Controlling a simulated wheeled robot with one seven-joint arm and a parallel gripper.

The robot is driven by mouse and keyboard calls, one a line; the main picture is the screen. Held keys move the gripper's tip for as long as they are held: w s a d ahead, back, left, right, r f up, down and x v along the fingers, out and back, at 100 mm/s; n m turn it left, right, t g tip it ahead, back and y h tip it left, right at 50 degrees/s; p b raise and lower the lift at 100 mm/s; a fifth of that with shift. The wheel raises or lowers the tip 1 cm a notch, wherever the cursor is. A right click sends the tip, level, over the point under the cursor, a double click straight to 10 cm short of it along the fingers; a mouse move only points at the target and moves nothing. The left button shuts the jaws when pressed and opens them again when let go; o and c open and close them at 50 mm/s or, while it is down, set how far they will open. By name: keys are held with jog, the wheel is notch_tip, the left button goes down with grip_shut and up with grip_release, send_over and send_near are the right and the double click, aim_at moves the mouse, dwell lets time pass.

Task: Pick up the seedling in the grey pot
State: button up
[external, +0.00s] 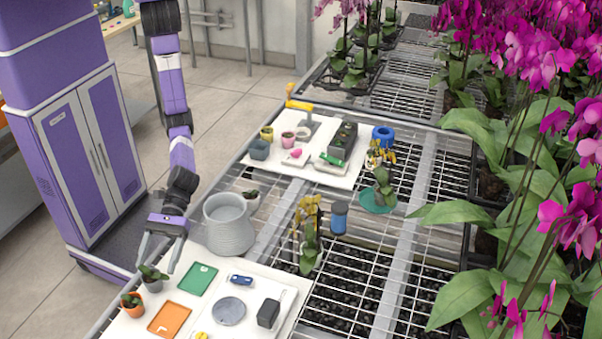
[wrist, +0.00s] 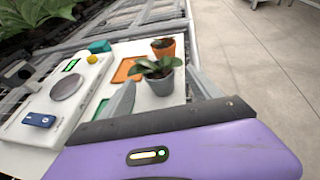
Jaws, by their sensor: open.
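The seedling in the grey pot (external: 152,285) stands upright on the white board at the near left corner of the bench. In the wrist view its grey pot (wrist: 160,84) and broad green leaves show ahead, between the two fingers. My gripper (external: 157,262) is open and points down at the seedling, with its fingertips close to the leaves. In the wrist view my gripper (wrist: 163,92) has a finger on each side of the pot, with nothing held. I cannot tell whether a finger touches the leaves.
An orange pot (external: 132,305) with a seedling stands just beside the grey pot. Green (external: 198,280) and orange (external: 170,319) trays and a grey disc (external: 229,311) lie on the board. A large ribbed grey vessel (external: 228,228) stands close to my wrist. Orchids crowd the right.

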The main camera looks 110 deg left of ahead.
aim_at(152, 278)
jog(key=x, duration=0.5)
jog(key=shift+w+f+b, duration=0.1)
jog(key=shift+f+b, duration=0.05)
jog(key=shift+b, duration=0.15)
jog(key=shift+c, duration=0.2)
jog(key=c, duration=1.4)
